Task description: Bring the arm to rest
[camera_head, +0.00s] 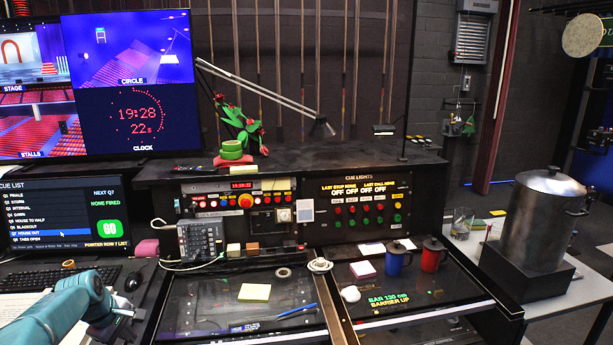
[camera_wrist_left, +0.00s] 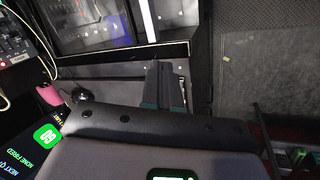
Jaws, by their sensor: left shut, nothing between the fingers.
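My left arm (camera_head: 65,312) comes in from the lower left of the head view, teal and grey. Its gripper (camera_head: 125,322) is over the front left of the desk, near the mouse and keyboard. In the left wrist view the gripper fingers (camera_wrist_left: 166,82) are close together, shut with nothing between them. They point toward the desk's front edge. My right gripper is in neither view.
A black mouse (camera_head: 133,281) and keyboard (camera_head: 65,277) lie close to the left gripper. The cue list monitor (camera_head: 60,213) stands behind them. A blue mug (camera_head: 394,262) and red mug (camera_head: 432,256) stand on the desk's right. A metal urn (camera_head: 538,222) stands further right.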

